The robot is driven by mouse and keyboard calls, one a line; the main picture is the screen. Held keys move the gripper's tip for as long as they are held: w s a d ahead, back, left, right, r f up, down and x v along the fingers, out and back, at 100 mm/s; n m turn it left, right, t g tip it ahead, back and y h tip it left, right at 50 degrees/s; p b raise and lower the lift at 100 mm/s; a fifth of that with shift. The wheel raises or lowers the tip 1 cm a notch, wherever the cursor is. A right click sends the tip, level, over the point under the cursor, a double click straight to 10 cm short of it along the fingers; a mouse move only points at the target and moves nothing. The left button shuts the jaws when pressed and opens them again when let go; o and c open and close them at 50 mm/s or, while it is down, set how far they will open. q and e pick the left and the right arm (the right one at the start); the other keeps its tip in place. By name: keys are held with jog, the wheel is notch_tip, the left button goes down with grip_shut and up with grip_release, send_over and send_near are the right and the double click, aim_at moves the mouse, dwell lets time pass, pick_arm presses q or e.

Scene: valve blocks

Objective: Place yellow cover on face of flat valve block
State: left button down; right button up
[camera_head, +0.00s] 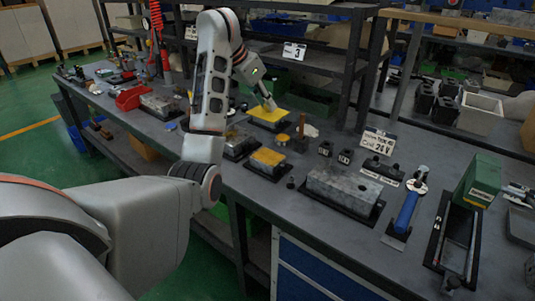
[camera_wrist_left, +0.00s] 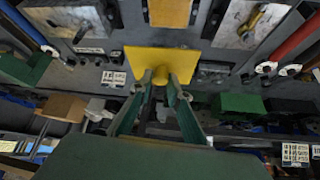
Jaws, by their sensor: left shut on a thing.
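The yellow cover (camera_head: 266,115) is a square plate over the back part of the workbench. My left gripper (camera_head: 270,105) is above it, with its fingers shut on the cover's small knob. The wrist view shows the cover (camera_wrist_left: 145,62) flat between the fingertips of the left gripper (camera_wrist_left: 162,82). I cannot tell whether it touches anything below. A grey metal block (camera_head: 345,186) lies flat on a dark base at the front right. A smaller block with a yellow top (camera_head: 267,157) sits nearer the middle. I cannot tell which is the flat valve block. My right gripper is not in view.
A red bin (camera_head: 131,97) stands at the back left. A blue-handled tool (camera_head: 407,211) and a green block (camera_head: 478,180) stand at the right. Shelf posts rise behind the bench. Small black blocks stand near the middle.

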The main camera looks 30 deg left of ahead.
pick_arm(q)
notch_tip(320, 180, down, 16)
jog(key=b, duration=0.4)
jog(key=shift+w, duration=0.1)
jog(key=shift+b, duration=0.3)
jog(key=shift+r, duration=0.1)
jog(key=shift+f, duration=0.2)
jog(key=c, duration=1.9)
grip_release()
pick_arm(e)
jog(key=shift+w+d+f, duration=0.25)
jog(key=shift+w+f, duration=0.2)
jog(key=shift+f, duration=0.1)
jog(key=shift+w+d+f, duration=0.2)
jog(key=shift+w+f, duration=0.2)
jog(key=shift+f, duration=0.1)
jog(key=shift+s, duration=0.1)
